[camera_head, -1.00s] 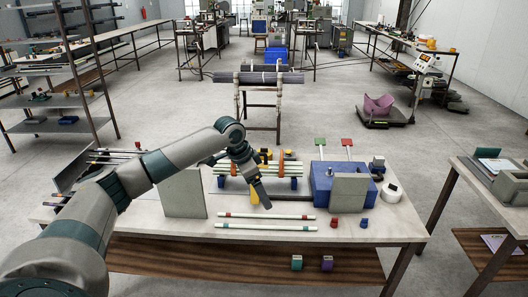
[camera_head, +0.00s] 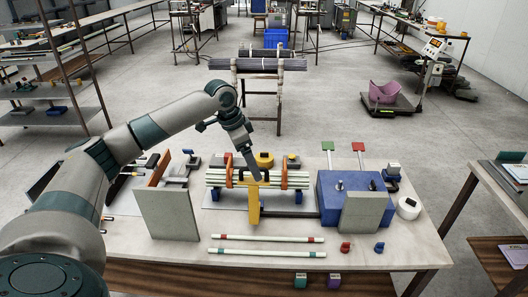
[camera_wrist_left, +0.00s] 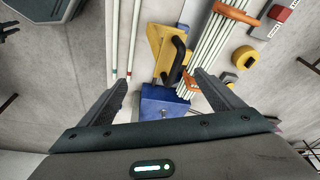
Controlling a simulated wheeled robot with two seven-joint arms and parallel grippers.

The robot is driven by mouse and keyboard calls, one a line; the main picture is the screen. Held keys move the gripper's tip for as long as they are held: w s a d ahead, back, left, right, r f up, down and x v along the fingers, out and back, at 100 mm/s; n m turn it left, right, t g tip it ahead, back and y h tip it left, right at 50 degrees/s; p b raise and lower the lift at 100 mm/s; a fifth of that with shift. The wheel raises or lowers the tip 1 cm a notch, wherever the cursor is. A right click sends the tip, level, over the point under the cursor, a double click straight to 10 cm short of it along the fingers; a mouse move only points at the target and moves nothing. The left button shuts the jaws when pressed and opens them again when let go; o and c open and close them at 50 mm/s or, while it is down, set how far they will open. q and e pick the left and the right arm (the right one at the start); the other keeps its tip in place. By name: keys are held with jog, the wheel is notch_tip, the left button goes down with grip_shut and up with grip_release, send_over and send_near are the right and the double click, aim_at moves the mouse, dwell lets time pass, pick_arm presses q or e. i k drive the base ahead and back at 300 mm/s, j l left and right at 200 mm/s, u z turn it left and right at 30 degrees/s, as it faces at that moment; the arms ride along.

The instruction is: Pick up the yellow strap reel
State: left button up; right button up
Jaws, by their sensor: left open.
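The yellow strap reel (camera_head: 264,160) stands behind the bundle of pale rods on the table. In the left wrist view it is a yellow ring (camera_wrist_left: 245,57), right of the rods and outside the jaws. My left gripper (camera_head: 256,178) points down in front of the reel, above a yellow tool (camera_head: 253,206) with a black handle. In the left wrist view my open jaws (camera_wrist_left: 161,78) are empty, with the yellow tool (camera_wrist_left: 163,43) showing between and beyond the fingers. I cannot tell the exact height of the gap. My right gripper is not in view.
Pale rods (camera_head: 215,180) with orange clamps lie between the gripper and the reel. A blue block (camera_head: 328,196) stands right of them, and a grey upright plate (camera_head: 168,215) stands left. Two loose rods (camera_head: 265,239) lie at the front.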

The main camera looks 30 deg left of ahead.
aim_at(264, 160)
jog(key=i+j, duration=0.95)
